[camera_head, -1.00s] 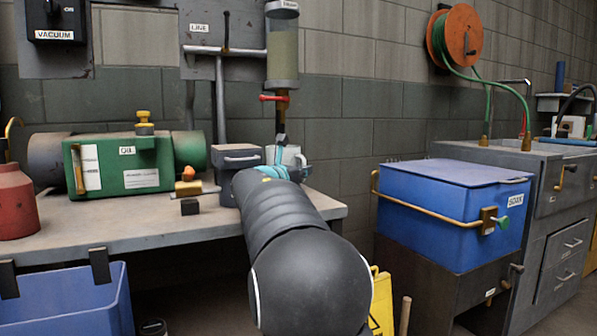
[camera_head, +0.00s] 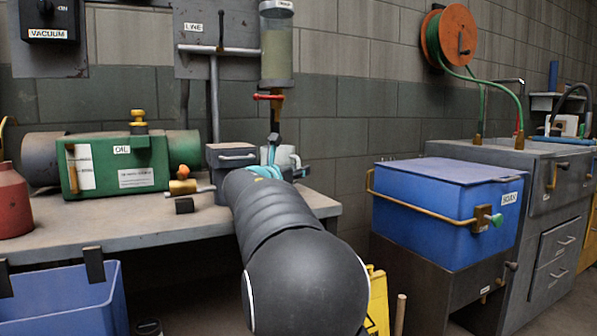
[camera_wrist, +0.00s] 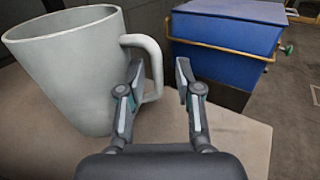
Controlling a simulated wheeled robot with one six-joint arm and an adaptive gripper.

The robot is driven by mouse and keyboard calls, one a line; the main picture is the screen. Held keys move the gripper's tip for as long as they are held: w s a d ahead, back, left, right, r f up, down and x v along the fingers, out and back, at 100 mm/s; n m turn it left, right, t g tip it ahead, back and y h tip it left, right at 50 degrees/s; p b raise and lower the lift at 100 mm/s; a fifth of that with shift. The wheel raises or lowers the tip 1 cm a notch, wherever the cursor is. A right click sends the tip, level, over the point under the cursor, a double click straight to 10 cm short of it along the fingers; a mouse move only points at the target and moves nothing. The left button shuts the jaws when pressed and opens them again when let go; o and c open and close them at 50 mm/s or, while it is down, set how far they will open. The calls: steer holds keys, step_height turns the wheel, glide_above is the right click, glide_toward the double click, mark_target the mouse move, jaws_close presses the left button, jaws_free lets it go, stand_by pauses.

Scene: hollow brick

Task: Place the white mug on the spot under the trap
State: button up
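The white mug (camera_wrist: 75,75) stands upright on the grey bench (camera_wrist: 235,135) at the left of the wrist view, its handle pointing right. In the head view the mug (camera_head: 293,158) is partly hidden behind my gripper (camera_head: 284,162), below the clear trap cylinder (camera_head: 277,52) and its brown outlet. My gripper (camera_wrist: 159,72) is open. In the wrist view its left fingertip appears within the handle loop and its right fingertip is outside, with a gap to the handle. The spot under the trap cannot be made out.
A grey box (camera_head: 230,156) stands just left of my gripper. A green oil tank (camera_head: 115,163) and a small dark block (camera_head: 184,205) are farther left. A blue lidded box (camera_head: 445,215) stands right of the bench, across a gap. A yellow sign (camera_head: 377,300) is below.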

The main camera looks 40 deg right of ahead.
steer(key=v, duration=1.1)
steer(key=shift+r, duration=0.1)
